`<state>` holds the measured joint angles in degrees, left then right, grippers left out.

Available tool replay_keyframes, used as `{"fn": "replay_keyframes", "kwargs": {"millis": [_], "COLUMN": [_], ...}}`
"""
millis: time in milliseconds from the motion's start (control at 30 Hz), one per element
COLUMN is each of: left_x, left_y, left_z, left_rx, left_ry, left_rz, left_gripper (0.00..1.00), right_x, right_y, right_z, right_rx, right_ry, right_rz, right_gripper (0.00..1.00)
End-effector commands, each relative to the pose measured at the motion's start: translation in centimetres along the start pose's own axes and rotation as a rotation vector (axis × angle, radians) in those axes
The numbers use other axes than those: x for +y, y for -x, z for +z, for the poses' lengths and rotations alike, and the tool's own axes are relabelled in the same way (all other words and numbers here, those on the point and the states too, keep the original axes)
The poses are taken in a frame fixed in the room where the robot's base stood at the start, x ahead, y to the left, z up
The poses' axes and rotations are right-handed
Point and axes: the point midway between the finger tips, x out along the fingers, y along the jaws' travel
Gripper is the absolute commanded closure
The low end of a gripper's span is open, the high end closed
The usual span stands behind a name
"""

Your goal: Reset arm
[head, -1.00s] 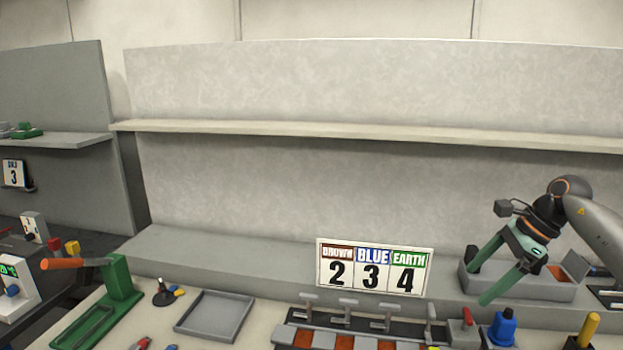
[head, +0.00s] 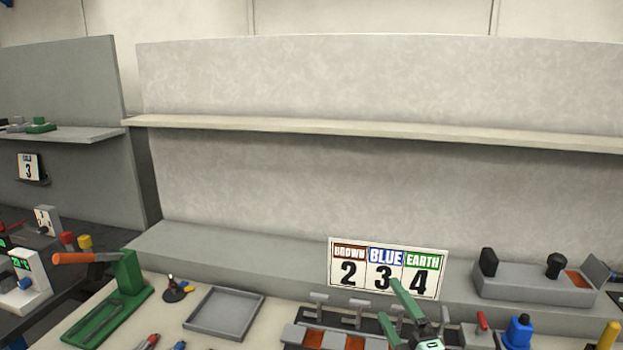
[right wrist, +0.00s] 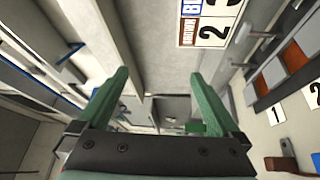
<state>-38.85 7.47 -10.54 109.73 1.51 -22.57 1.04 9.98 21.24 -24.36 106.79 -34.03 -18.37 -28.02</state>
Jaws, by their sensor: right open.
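My right gripper (head: 394,303) shows at the lower middle of the head view, in front of the number sign, with its green fingers partly covering the sign's lower edge. Its lower part runs out of the picture. In the right wrist view the two green fingers of my right gripper (right wrist: 158,78) stand wide apart with nothing between them. My left gripper is in neither current view.
A grey box (head: 535,292) with two black knobs stands at the right. A row of levers and slots (head: 318,332) lies below the sign. A shallow grey tray (head: 225,311) and a green press (head: 125,285) with an orange handle sit at the left. The shelf (head: 380,133) is bare.

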Motion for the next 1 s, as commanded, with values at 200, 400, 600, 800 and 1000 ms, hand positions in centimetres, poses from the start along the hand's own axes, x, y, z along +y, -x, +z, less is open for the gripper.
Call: {"fn": "replay_keyframes", "kwargs": {"millis": [200,400,600,800,1000], "left_x": [0.0,0.0,0.0,0.0,0.0], "left_y": [0.0,0.0,0.0,0.0,-0.3], "left_z": [0.1,0.1,0.1,0.2,0.5], "left_rx": [-0.002,-0.002,-0.003,-0.003,-0.004], "left_ry": [0.0,0.0,0.0,0.0,0.0], "left_rz": [0.0,0.0,0.0,0.0,0.0], "left_gripper": [0.5,0.5,0.5,0.5,0.5], "right_x": [-8.1,-13.6,-15.8,-16.4,-18.5], "right_y": [9.6,19.7,27.1,33.4,33.8], "right_z": [3.8,3.9,2.4,0.6,0.1], "right_rx": [-0.404,-0.73,-0.945,-1.125,-1.122], "right_ry": [-0.549,-0.898,-1.081,-1.199,-1.244], "right_rz": [-0.306,-0.563,-0.736,-0.878,-0.885], "right_gripper": [0.0,0.0,0.0,0.0,0.0]}}
